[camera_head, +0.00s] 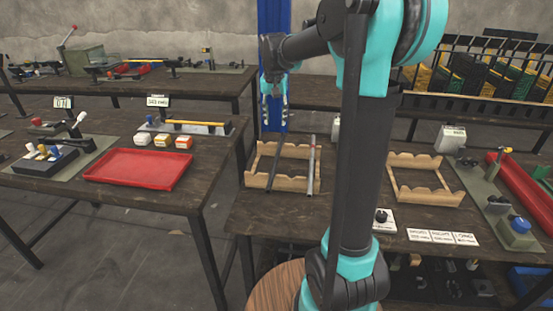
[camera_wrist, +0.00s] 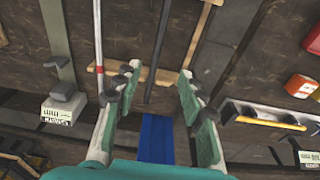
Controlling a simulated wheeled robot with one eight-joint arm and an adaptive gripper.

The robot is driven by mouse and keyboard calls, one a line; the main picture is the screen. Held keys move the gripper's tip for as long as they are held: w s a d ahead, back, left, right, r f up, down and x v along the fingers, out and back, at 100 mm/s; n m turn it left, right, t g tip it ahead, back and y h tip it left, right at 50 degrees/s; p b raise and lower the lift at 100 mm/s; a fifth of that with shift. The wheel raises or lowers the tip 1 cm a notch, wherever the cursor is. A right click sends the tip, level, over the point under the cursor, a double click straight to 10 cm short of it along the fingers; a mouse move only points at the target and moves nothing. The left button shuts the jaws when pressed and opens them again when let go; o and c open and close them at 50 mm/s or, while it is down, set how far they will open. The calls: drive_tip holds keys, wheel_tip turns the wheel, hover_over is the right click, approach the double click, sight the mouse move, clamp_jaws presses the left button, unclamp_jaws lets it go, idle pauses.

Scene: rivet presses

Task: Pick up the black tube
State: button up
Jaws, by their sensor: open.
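The black tube (camera_head: 278,163) lies across a wooden notched rack (camera_head: 256,181) on the near workbench. A grey tube with a red band (camera_head: 311,168) lies to its right on the same rack. My gripper (camera_head: 275,120) is open and empty, above the rack's far side in the head view. In the wrist view the black tube (camera_wrist: 160,45) runs between the lines of my two open fingers (camera_wrist: 158,78), apart from both. The grey tube (camera_wrist: 98,40) passes left of the fingers there. I cannot tell the exact height of the fingers above the tube.
A second wooden rack (camera_head: 427,195) stands empty to the right, partly behind my arm. A red tray (camera_head: 138,168) lies on the left bench. A blue post (camera_head: 273,40) rises behind my gripper. A small black-knobbed box (camera_head: 382,219) and labels (camera_head: 442,237) sit near the front edge.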

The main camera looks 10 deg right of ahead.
hover_over(277, 156)
drive_tip(key=s, duration=0.1)
drive_tip(key=f, duration=1.1)
drive_tip(key=shift+a, duration=0.35)
drive_tip(key=shift+w+d+f, duration=0.15)
drive_tip(key=shift+f, duration=1.4)
drive_tip(key=shift+w+d+f, duration=0.1)
drive_tip(key=shift+w+f, duration=0.05)
drive_tip(key=shift+f, duration=1.35)
clamp_jaws()
